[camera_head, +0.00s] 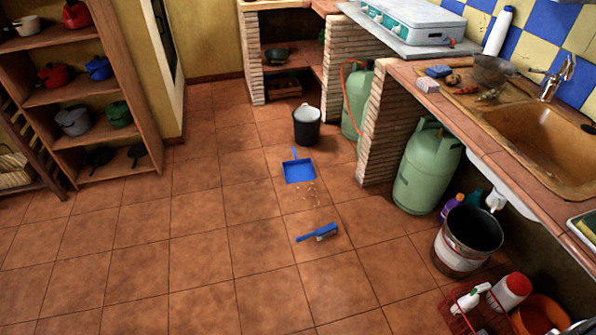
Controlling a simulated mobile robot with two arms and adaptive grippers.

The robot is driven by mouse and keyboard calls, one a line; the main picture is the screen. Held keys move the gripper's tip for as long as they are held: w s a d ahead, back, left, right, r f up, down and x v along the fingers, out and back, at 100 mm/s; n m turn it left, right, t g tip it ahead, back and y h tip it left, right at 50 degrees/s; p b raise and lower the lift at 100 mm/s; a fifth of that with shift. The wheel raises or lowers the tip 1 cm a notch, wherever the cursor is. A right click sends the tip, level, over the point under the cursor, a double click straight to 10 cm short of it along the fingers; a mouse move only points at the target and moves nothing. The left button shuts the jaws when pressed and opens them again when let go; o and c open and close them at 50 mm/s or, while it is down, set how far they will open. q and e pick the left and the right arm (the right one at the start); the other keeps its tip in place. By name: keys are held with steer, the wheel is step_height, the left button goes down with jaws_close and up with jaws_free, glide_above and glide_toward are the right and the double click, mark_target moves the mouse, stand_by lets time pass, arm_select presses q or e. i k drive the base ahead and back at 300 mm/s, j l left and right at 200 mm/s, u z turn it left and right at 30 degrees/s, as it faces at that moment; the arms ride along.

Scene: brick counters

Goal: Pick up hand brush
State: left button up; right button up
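A blue hand brush (317,233) lies on the tiled floor near the middle of the view. Its handle points left and its dark bristle end is on the right. A blue dustpan (299,171) lies farther back on the floor, its handle pointing away. A patch of light crumbs (308,194) is on the tiles between dustpan and brush. Neither of my grippers shows in this view.
A dark bucket (307,126) stands behind the dustpan. A green gas bottle (427,167) and an open metal bin (468,241) stand under the sink counter (459,118) at right. A wooden shelf (62,90) with pots is at left. The floor around the brush is clear.

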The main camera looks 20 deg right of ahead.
mark_target(319, 233)
steer(key=i+u, duration=0.3)
steer(key=i, duration=1.5)
steer(key=i+j+z, duration=0.1)
steer(key=i+z, duration=0.2)
steer(key=i, duration=0.2)
steer(key=i+j+z, duration=0.2)
steer(key=i+z, duration=0.15)
steer(key=i, duration=0.15)
steer(key=i+j+z, duration=0.3)
steer(key=i+j, duration=0.1)
steer(key=i, duration=0.1)
